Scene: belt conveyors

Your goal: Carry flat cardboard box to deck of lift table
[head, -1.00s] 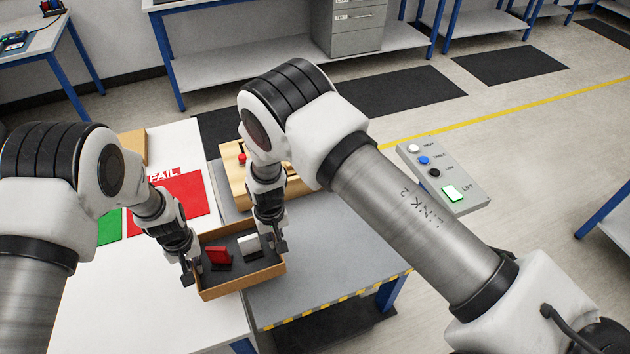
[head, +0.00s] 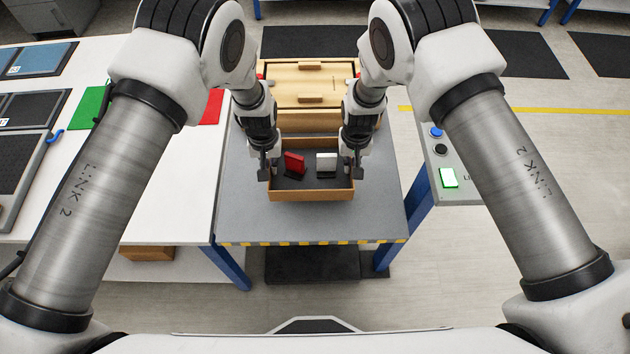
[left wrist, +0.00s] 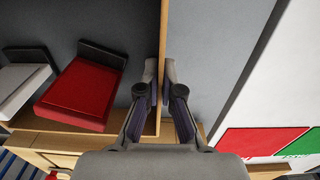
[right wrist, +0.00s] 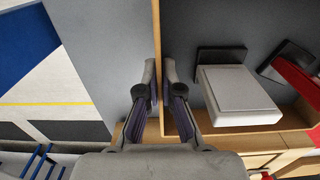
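The flat cardboard box (head: 311,196) is an open, shallow brown tray with a dark grey floor. Inside it are a red piece (head: 294,163) and a white piece (head: 326,162) on dark stands. It is level over the middle of the lift table's grey deck (head: 240,215); I cannot tell whether it touches the deck. My left gripper (head: 264,173) is shut on the box's left wall, one finger each side, as the left wrist view (left wrist: 160,80) shows. My right gripper (head: 357,173) is shut on the right wall the same way, seen in the right wrist view (right wrist: 159,80).
A light wooden case (head: 310,85) stands just behind the box. A white table (head: 175,205) with green and red patches adjoins the deck's left side. A control panel (head: 458,180) with a lit green button is on the right. The front of the deck is clear.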

